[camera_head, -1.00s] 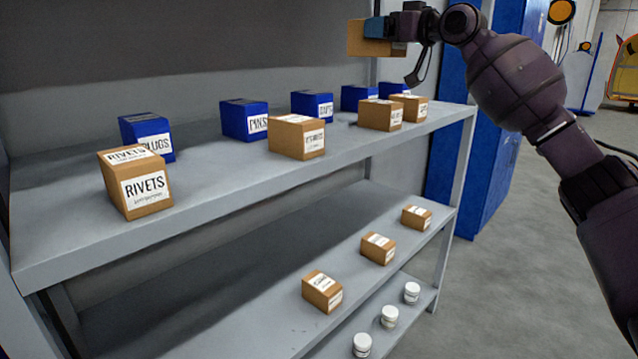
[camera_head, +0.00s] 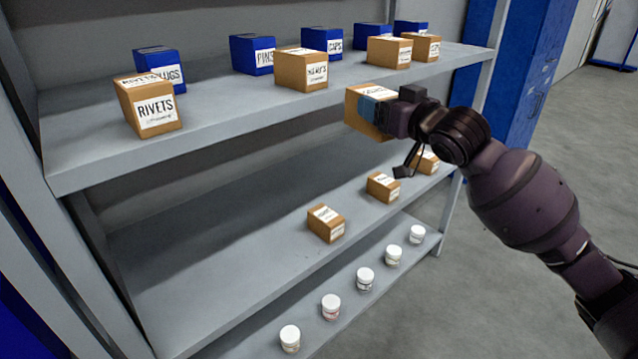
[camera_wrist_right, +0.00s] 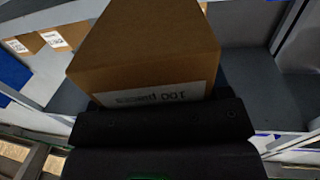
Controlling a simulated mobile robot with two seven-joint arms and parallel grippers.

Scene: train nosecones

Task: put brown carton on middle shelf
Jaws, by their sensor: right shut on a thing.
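My right gripper (camera_head: 382,110) is shut on a brown carton (camera_head: 356,117) with a white label. It holds the carton in the air in front of the shelf unit, a little below the top visible shelf's front edge and above the shelf under it. In the right wrist view the held carton (camera_wrist_right: 150,50) fills the middle, above the dark jaws (camera_wrist_right: 160,125). The middle shelf (camera_head: 190,260) bears brown cartons (camera_head: 326,223), (camera_head: 383,187) in a row at its right part; another is partly hidden behind my arm. My left gripper is not in view.
The upper shelf (camera_head: 100,155) holds brown cartons, including one marked rivets (camera_head: 150,108), with blue boxes (camera_head: 252,55) behind. White jars (camera_head: 365,279) stand on the lowest shelf. The middle shelf's left part is clear. A shelf post (camera_head: 450,205) stands at the right.

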